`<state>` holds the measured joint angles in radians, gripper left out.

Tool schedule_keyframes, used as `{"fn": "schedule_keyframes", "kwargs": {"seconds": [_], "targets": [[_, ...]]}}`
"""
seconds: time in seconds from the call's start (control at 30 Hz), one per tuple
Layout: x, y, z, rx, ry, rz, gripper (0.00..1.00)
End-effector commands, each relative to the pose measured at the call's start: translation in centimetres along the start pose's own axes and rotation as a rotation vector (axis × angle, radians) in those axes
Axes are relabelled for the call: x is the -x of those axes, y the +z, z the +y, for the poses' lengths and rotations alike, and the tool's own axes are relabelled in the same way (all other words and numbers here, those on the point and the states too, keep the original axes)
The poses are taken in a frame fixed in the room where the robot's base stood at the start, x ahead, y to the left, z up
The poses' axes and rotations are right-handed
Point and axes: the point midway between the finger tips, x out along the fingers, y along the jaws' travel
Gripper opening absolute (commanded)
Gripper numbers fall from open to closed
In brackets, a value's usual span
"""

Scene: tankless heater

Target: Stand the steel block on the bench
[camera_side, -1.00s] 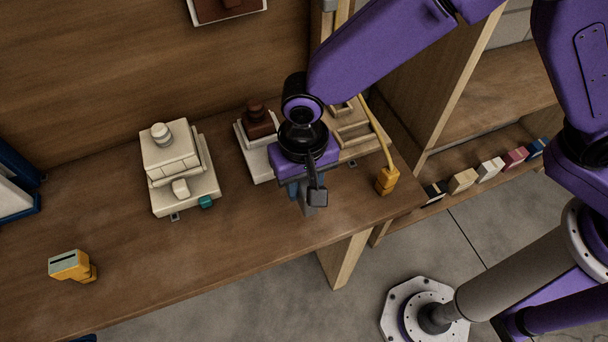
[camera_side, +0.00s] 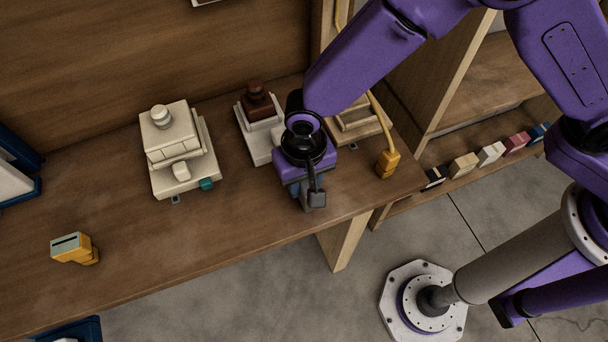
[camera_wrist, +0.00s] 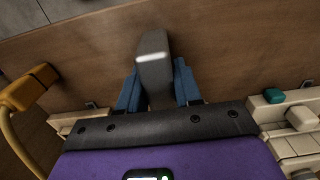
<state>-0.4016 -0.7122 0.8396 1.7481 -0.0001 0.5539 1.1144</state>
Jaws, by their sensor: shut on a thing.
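The steel block (camera_wrist: 154,68) is a grey bar with a bright worn patch, held between the blue fingers of my gripper (camera_wrist: 157,88) in the wrist view. In the side view my gripper (camera_side: 303,188) is low over the front part of the wooden bench (camera_side: 240,215), near its right end. There the wrist and a dark part hide most of the block. I cannot tell whether its lower end touches the bench.
A cream machine (camera_side: 178,148) stands left of my gripper. A white device with a brown top (camera_side: 258,112) and a beige tray-like unit (camera_side: 352,122) are behind it. A yellow handheld piece (camera_side: 387,163) is to the right, another yellow device (camera_side: 72,247) far left. Bare bench lies between.

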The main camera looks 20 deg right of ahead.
Motion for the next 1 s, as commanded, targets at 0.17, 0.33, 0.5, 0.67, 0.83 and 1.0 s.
{"fn": "schedule_keyframes", "kwargs": {"seconds": [0.17,0.33,0.5,0.67,0.83,1.0], "targets": [[0.01,-0.01,-0.03,0.0,-0.001,0.0,0.0],[0.0,-0.01,-0.03,0.0,-0.001,0.0,0.0],[-0.14,-0.01,-0.02,0.0,0.0,0.0,0.0],[-0.34,-0.01,-0.03,0.0,0.0,0.0,0.0],[-0.54,-0.02,-0.05,0.0,-0.001,0.0,0.0],[-0.76,-0.02,-0.06,0.0,-0.001,0.001,0.0]]}}
